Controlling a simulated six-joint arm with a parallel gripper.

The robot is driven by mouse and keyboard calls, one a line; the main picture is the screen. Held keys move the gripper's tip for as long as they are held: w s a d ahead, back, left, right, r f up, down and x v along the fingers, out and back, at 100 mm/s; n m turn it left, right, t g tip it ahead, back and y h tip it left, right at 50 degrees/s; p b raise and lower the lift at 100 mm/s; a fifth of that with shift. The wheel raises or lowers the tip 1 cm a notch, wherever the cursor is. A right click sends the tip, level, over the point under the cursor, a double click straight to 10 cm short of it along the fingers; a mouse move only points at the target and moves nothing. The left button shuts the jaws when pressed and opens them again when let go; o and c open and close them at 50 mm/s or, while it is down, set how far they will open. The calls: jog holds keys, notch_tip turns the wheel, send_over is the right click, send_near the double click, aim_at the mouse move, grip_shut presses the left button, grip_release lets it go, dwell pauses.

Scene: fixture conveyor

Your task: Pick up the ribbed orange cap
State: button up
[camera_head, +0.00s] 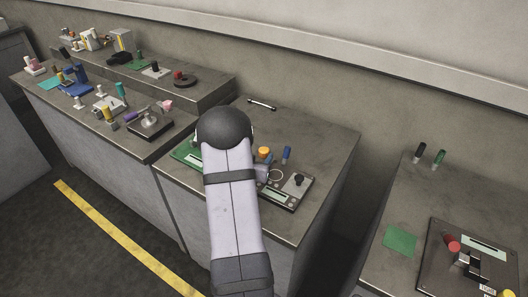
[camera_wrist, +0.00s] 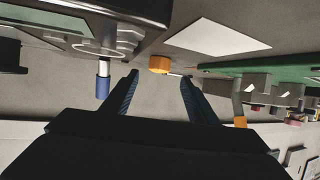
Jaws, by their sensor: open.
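The orange cap (camera_head: 264,152) stands on the middle bench, just right of my arm in the head view. In the wrist view the orange cap (camera_wrist: 159,64) is short and round, and its ribs are too small to make out. My gripper (camera_wrist: 160,78) is open, with its two dark fingers spread and nothing between them. The cap shows just beyond the fingertips, between their lines, and appears apart from both. In the head view my arm hides most of the gripper.
A blue-and-white cylinder (camera_head: 286,155) stands close to the cap and also shows left of the fingers (camera_wrist: 103,80). A dark device with a knob (camera_head: 288,190) lies in front. A green board (camera_head: 186,155) is partly behind my arm. A white sheet (camera_wrist: 218,37) lies near the cap.

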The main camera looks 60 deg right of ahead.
aim_at(263, 151)
jog(key=shift+p+x, duration=0.9)
jog(key=shift+x, duration=1.7)
jog(key=shift+r, duration=0.1)
jog(key=c, duration=1.1)
